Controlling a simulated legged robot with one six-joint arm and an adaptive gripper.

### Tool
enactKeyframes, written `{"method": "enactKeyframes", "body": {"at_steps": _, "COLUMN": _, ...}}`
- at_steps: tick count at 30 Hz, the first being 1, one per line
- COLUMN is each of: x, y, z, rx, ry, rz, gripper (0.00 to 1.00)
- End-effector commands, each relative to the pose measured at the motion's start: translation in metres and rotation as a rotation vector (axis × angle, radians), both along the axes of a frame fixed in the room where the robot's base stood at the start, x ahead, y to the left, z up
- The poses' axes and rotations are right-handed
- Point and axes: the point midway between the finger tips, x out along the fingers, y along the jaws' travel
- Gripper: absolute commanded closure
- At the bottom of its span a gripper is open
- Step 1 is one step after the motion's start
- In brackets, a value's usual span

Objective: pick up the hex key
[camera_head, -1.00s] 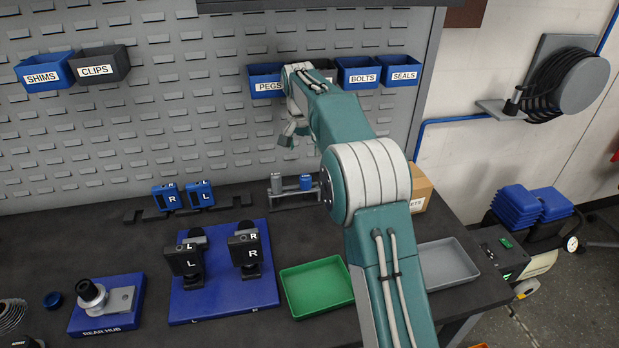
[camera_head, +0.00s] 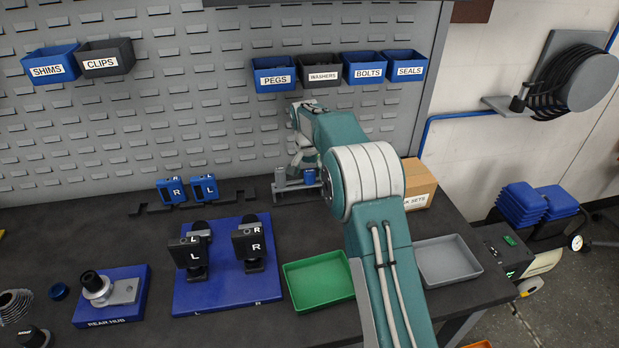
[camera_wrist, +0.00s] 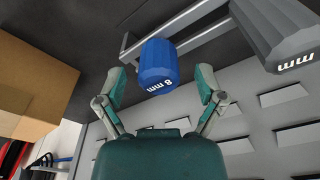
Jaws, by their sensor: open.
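A blue handle marked "8 mm" (camera_wrist: 158,66) is in the wrist view, likely the hex key; its shaft is hidden. It stands in a small metal rack (camera_wrist: 188,20) on the bench. In the head view the same blue handle (camera_head: 309,177) is partly beside my arm. My gripper (camera_wrist: 161,88) is open, with one finger on either side of the blue handle and apart from it. In the head view my gripper (camera_head: 300,158) is just above the rack, its fingers hard to make out.
A grey handle (camera_wrist: 291,48) stands in the same rack to the right. A cardboard box (camera_wrist: 35,85) is on the left in the wrist view. In the head view, a green tray (camera_head: 318,284) and a grey tray (camera_head: 447,262) lie near the front. The slotted wall panel (camera_head: 215,120) rises behind.

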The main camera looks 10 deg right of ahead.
Motion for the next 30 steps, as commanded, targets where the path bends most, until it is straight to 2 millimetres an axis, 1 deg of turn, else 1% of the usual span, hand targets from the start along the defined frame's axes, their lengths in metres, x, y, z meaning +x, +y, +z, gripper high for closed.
{"method": "enactKeyframes", "body": {"at_steps": 3, "x": 0.000, "y": 0.000, "z": 0.000, "rx": 0.000, "ry": 0.000, "rz": 0.000, "gripper": 0.12}}
{"method": "enactKeyframes", "body": {"at_steps": 4, "x": 0.000, "y": 0.000, "z": 0.000, "rx": 0.000, "ry": 0.000, "rz": 0.000, "gripper": 0.21}}
{"method": "enactKeyframes", "body": {"at_steps": 5, "x": 0.000, "y": 0.000, "z": 0.000, "rx": 0.000, "ry": 0.000, "rz": 0.000, "gripper": 0.35}}
{"method": "enactKeyframes", "body": {"at_steps": 6, "x": 0.000, "y": 0.000, "z": 0.000, "rx": 0.000, "ry": 0.000, "rz": 0.000, "gripper": 0.52}}
{"method": "enactKeyframes", "body": {"at_steps": 8, "x": 0.000, "y": 0.000, "z": 0.000, "rx": 0.000, "ry": 0.000, "rz": 0.000, "gripper": 0.79}}
{"method": "enactKeyframes", "body": {"at_steps": 9, "x": 0.000, "y": 0.000, "z": 0.000, "rx": 0.000, "ry": 0.000, "rz": 0.000, "gripper": 0.97}}
{"method": "enactKeyframes", "body": {"at_steps": 10, "x": 0.000, "y": 0.000, "z": 0.000, "rx": 0.000, "ry": 0.000, "rz": 0.000, "gripper": 1.00}}
{"method": "enactKeyframes", "body": {"at_steps": 19, "x": 0.000, "y": 0.000, "z": 0.000, "rx": 0.000, "ry": 0.001, "rz": 0.000, "gripper": 1.00}}
{"method": "enactKeyframes", "body": {"at_steps": 22, "x": 0.000, "y": 0.000, "z": 0.006, "rx": 0.000, "ry": 0.000, "rz": 0.000, "gripper": 1.00}}
{"method": "enactKeyframes", "body": {"at_steps": 26, "x": 0.000, "y": 0.000, "z": 0.029, "rx": 0.000, "ry": -0.004, "rz": -0.001, "gripper": 1.00}}
{"method": "enactKeyframes", "body": {"at_steps": 30, "x": 0.001, "y": 0.000, "z": 0.059, "rx": 0.000, "ry": -0.004, "rz": 0.000, "gripper": 1.00}}
